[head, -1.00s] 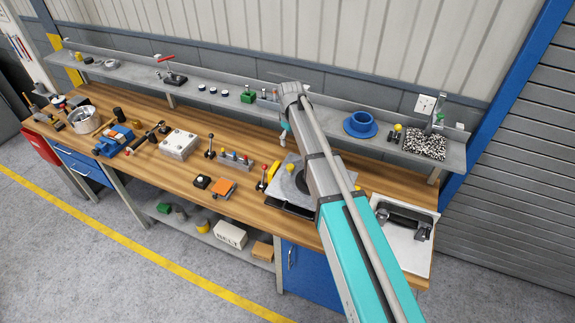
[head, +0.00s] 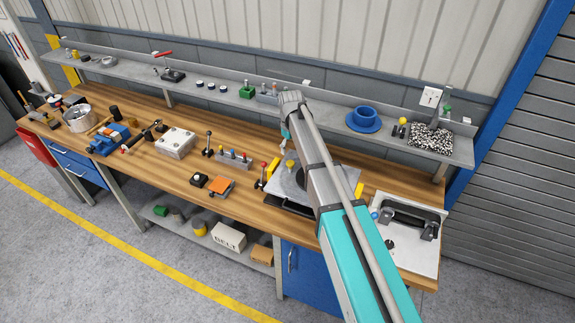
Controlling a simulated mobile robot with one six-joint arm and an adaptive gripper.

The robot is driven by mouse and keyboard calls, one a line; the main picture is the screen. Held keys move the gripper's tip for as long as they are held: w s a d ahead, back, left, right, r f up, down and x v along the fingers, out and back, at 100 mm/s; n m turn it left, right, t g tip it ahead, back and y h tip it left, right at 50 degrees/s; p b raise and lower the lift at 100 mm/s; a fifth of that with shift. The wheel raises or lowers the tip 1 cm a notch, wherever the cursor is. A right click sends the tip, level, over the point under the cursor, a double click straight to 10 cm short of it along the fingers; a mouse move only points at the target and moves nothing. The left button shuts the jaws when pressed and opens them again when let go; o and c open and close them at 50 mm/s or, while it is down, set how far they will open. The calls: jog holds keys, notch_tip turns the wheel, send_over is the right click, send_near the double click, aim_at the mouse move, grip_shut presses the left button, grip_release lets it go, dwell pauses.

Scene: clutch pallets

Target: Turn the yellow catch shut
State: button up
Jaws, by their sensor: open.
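A grey plate fixture (head: 347,178) with a dark round part, mostly hidden by my arm, sits on the right half of the workbench. A yellow bar (head: 272,167) is at its left edge, and another yellow piece (head: 359,190) shows at its right side, just right of my arm. A yellow-topped knob (head: 290,164) stands at the plate's left part. I cannot tell which yellow part is the catch, or how it is turned. My gripper (head: 287,142) is small and partly hidden beyond the end of my arm, over the back left of the plate. It is open, with nothing seen in it.
A white tray (head: 425,262) with a black handled part is at right. The rear shelf (head: 320,105) carries a blue flanged part (head: 364,119).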

aim_at(291, 162)
jog(key=shift+f+b, duration=3.2)
jog(key=shift+f, duration=0.3)
